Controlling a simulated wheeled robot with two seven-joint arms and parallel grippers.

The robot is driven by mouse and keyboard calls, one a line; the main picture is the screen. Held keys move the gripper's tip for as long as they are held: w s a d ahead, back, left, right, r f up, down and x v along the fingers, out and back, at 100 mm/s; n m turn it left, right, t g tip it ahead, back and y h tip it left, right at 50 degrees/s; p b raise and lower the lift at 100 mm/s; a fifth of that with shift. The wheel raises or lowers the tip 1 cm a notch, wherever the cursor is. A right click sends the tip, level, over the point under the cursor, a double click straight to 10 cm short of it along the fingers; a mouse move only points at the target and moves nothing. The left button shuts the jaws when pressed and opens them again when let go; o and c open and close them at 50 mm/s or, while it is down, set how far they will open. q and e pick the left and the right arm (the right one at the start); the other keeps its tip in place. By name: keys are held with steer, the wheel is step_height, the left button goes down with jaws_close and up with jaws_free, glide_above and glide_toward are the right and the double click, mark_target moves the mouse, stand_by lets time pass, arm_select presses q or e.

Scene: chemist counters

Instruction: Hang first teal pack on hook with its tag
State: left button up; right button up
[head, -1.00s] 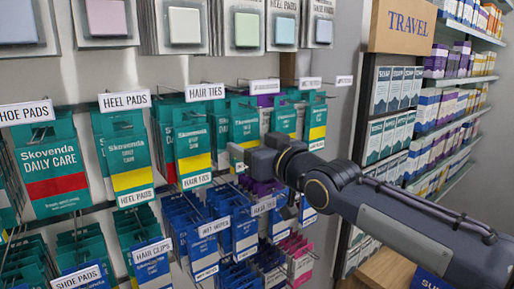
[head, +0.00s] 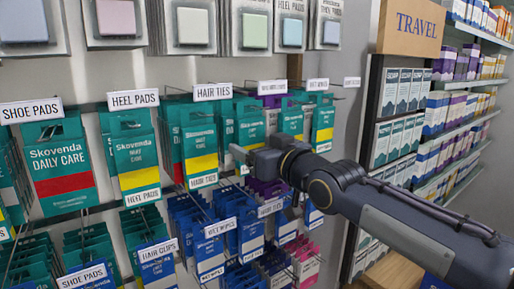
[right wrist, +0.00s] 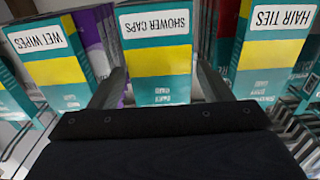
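Teal packs with yellow bands hang on the wall rack. A shower caps pack (right wrist: 160,62) shows upside down in the right wrist view, with a white tag across its end. My right gripper (right wrist: 160,85) has its fingers spread, one on each side of this pack. I cannot tell whether they touch it. In the head view the right gripper (head: 240,154) is just right of the hair ties pack (head: 200,150). A heel pads pack (head: 136,155) hangs further left. Hook signs read hair ties (head: 212,91) and shower caps (head: 272,87). My left gripper is out of view.
A shoe pads pack (head: 60,165) with a red band hangs at far left. Blue packs (head: 208,245) hang on a lower row, close under my right arm. Boxed goods (head: 395,140) stand on a dark shelf at right, below a travel sign (head: 417,23).

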steer(key=shift+o, duration=1.2)
steer(key=s+d+f+m+g+h+b, duration=0.2)
steer(key=s+d+f+m+h, duration=0.1)
steer(key=s+d+f, duration=0.7)
steer(key=s+d+f+m+g+h+b, duration=0.2)
steer(key=s+d+f+g+h+b, duration=0.15)
steer(key=s+d+f, duration=0.75)
steer(key=s+f+m+g, duration=0.1)
steer(key=s+f+m, duration=0.1)
steer(key=s+f, duration=0.3)
steer(key=s+d+f+m+g, duration=0.1)
steer(key=s+f+m+g, duration=0.1)
steer(key=s+f, duration=0.4)
step_height(320, 180, down, 5)
steer(key=shift+p, duration=0.45)
steer(key=shift+g, duration=0.25)
